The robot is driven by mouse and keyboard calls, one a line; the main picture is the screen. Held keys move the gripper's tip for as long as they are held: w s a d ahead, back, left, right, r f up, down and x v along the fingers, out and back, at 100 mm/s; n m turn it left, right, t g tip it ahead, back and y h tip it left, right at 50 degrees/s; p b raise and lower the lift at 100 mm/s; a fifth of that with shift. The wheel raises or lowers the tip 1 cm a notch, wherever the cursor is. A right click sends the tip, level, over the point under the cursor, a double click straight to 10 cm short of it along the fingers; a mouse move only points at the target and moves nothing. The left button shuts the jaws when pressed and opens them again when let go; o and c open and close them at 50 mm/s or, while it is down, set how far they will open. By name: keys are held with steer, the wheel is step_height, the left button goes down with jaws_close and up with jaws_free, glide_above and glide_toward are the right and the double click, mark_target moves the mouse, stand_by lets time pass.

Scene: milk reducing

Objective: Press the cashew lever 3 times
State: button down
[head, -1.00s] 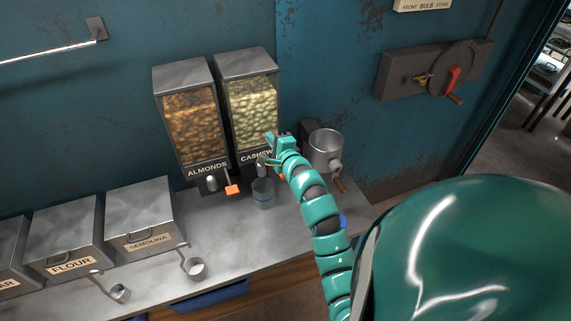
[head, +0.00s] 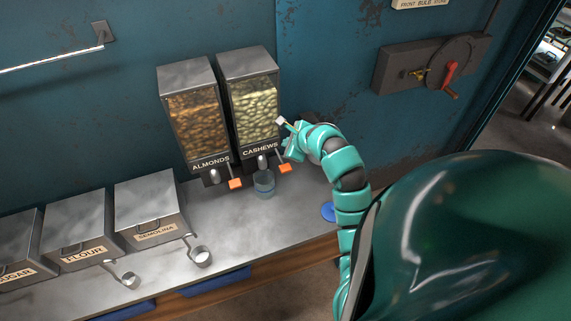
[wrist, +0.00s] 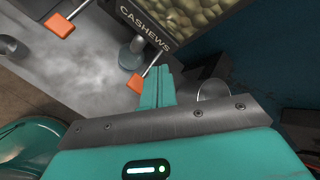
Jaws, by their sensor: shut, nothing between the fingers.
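The cashew dispenser (head: 252,105) stands against the blue wall, with nuts behind its clear front. Its lever has an orange paddle (head: 285,168) that juts out below the label, right of the spout. A clear cup (head: 264,183) stands under the spout. My gripper (head: 288,152) is shut and empty, just above and behind the paddle. In the wrist view its closed fingertips (wrist: 161,72) are beside the lever rod, and the orange paddle (wrist: 135,83) is just left of them. I cannot tell whether they touch.
The almond dispenser (head: 193,120) with its own orange paddle (head: 236,183) stands directly left. Semolina (head: 150,210) and flour (head: 78,230) bins with scoops line the counter to the left. Bare counter (head: 230,225) lies in front.

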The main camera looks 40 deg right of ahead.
steer(key=shift+f, duration=0.15)
steer(key=b, duration=0.6)
glide_above(286, 168)
steer(key=f, duration=0.4)
steer(key=s+f, duration=0.1)
steer(key=f, duration=0.1)
steer(key=shift+f, duration=0.25)
steer(key=shift+w+f, duration=0.1)
steer(key=shift+f, duration=0.9)
steer(key=shift+f+p, duration=0.15)
steer(key=shift+p, duration=0.15)
steer(key=shift+f, duration=0.25)
steer(key=shift+f, duration=1.3)
stand_by(1.6)
steer(key=shift+r, duration=0.1)
steer(key=shift+r+p, duration=1.6)
steer(key=shift+p, duration=0.1)
steer(key=shift+d, duration=0.1)
